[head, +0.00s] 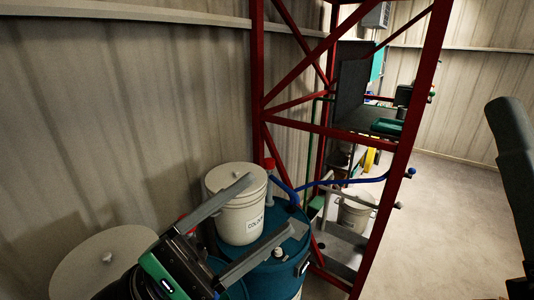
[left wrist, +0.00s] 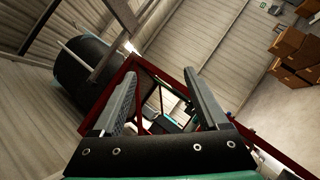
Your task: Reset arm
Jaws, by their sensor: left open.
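My left gripper (head: 250,225) is in the lower middle of the head view, its two grey fingers spread wide apart with nothing between them. It is in front of the white lidded bucket (head: 238,200) and the blue drum (head: 290,245), and hides parts of both. In the left wrist view the same gripper (left wrist: 160,88) is open and empty, with the red frame showing beyond it. Part of a dark arm link of mine shows at the right edge of the head view. My right gripper does not show.
A red steel frame (head: 405,150) stands right of the drum, with a blue hose (head: 345,181) across it. Another white lid (head: 105,262) is at lower left. A pale bucket (head: 355,212) stands inside the frame. Boxes (left wrist: 295,55) show in the wrist view. Floor (head: 455,200) at right is clear.

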